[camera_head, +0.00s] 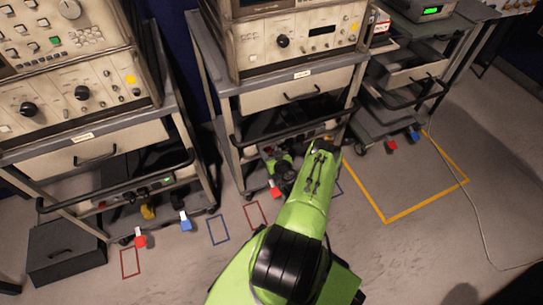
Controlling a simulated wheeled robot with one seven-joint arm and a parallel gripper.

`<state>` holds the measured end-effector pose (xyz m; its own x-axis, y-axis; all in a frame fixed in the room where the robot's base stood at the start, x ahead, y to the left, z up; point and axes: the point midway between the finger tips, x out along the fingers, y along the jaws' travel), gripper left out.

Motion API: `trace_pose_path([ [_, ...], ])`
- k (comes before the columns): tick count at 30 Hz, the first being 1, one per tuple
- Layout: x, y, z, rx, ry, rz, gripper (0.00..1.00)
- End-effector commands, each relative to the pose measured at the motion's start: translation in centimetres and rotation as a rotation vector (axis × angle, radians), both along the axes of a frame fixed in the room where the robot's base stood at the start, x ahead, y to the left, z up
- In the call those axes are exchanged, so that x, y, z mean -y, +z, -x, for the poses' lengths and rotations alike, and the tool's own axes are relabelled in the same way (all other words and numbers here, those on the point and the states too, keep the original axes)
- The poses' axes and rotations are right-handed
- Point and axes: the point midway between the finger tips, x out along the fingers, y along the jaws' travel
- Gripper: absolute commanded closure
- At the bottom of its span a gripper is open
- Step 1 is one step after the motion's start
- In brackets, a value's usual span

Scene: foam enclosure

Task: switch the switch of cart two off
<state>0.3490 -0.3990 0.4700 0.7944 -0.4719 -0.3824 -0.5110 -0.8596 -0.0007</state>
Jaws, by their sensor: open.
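Three wheeled equipment carts stand in a row: a left cart (90,148), a middle cart (300,88) and a right cart (412,72). The labels on the left and middle carts are too small to read, so I cannot tell the numbers. A dark strip with small lights (312,137) shows at the lower part of the middle cart; a switch on it cannot be made out. My gripper (273,158) is at the front of that cart's lower shelf, left of the lights. My green arm partly hides this area. I see nothing held.
A similar strip with a green light (166,180) is on the left cart. A black box (65,252) stands on the floor at left. Red and blue caster tabs stick out under the carts. A cable (470,200) lies at right. Open floor lies in front.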

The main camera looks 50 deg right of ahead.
Motion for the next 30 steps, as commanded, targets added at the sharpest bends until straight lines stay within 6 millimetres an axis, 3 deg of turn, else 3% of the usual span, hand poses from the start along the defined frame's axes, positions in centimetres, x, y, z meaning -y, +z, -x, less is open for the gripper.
trace_pose_path([
  [4,0.0,0.1,0.0,0.0,0.0,0.0,0.47],
  [15,0.0,0.1,0.1,-0.001,0.0,0.0,1.0],
  [30,0.1,-1.3,0.6,0.169,-0.006,0.117,1.0],
])
